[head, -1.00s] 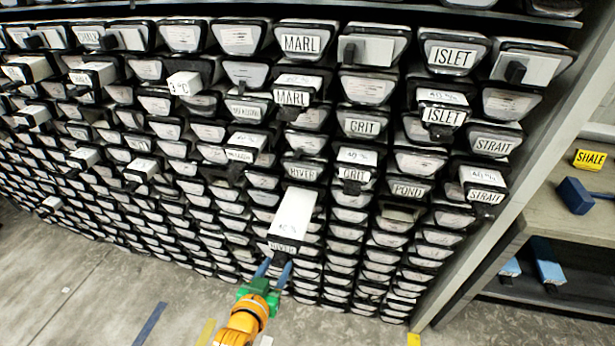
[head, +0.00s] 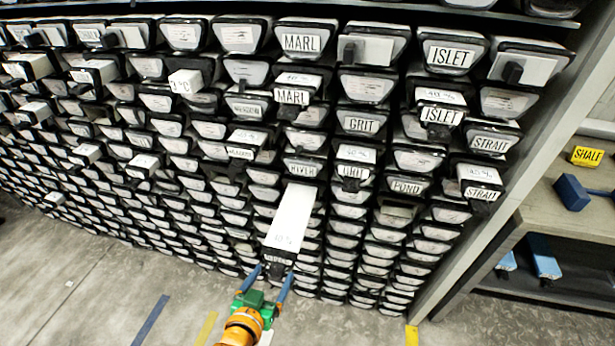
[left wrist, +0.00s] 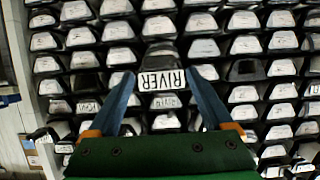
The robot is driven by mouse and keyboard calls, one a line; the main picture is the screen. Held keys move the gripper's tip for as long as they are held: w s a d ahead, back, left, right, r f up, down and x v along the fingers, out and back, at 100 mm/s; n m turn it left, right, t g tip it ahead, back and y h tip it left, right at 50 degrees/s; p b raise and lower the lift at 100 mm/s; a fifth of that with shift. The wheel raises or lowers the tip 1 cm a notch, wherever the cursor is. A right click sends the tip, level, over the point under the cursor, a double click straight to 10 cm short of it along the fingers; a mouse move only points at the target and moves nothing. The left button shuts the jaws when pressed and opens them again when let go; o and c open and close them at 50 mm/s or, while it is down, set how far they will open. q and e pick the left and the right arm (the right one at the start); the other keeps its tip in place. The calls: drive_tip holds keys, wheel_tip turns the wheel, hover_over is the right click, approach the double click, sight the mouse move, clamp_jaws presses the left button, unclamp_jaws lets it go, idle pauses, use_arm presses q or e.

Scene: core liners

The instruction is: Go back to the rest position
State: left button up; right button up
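A long white core liner (head: 291,215) sticks far out of the rack, its dark front end tilted down in the head view. Its front label is hard to read in the head view. The left wrist view shows the RIVER label (left wrist: 162,80) on a dark end, upside down. My left gripper (head: 266,275), with blue fingers and a green body, is at this front end. In the left wrist view, its fingers (left wrist: 160,85) stand apart on either side of the label, with gaps on both sides. It holds nothing. My right gripper is not in view.
The rack (head: 437,297) is packed with labelled liners, and several others stick out, such as MARL (head: 293,96) and STRAIT (head: 481,192). A shelf (head: 560,222) with blue boxes and a yellow SHALE sign (head: 587,156) stands at right.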

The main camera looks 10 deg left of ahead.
use_arm(q)
drive_tip(key=v, duration=0.7)
drive_tip(key=s+d+f+m+g, duration=0.1)
drive_tip(key=s+f+g, duration=0.35)
drive_tip(key=f, duration=0.65)
drive_tip(key=s+d+f+g, duration=0.1)
drive_tip(key=s+f+g, duration=0.2)
drive_tip(key=s+f, duration=0.5)
drive_tip(key=s+a+f+m+g, duration=0.1)
drive_tip(key=s+a+f+g, duration=0.3)
drive_tip(key=s+f, duration=0.6)
drive_tip(key=shift+s+a+g, duration=0.3)
drive_tip(key=shift+s+g, duration=0.15)
drive_tip(key=shift+s, duration=0.05)
